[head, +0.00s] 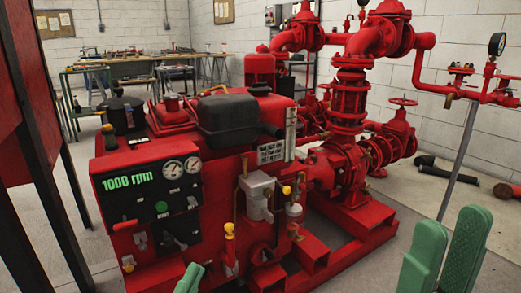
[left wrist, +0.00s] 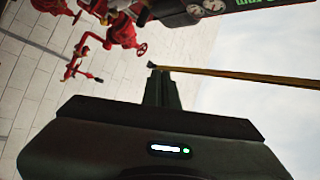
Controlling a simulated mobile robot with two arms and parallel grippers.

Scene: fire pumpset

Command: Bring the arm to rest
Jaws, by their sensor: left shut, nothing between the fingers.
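My left gripper (head: 188,279) shows only as a small green tip at the bottom edge of the head view, in front of the pumpset's control panel. In the left wrist view its fingers (left wrist: 159,88) are dark, together and empty. My right gripper (head: 445,250) is at the lower right of the head view, with two green fingers standing upright and apart. No object shows between them. Both arms are mostly out of view.
The red pumpset (head: 345,160) fills the middle, with a control panel (head: 150,200) reading 1000 rpm. A red panel on dark legs (head: 40,130) stands at left. Workbenches (head: 130,70) are at the back. A gauge stand (head: 462,150) and dark pipes (head: 440,168) are at right.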

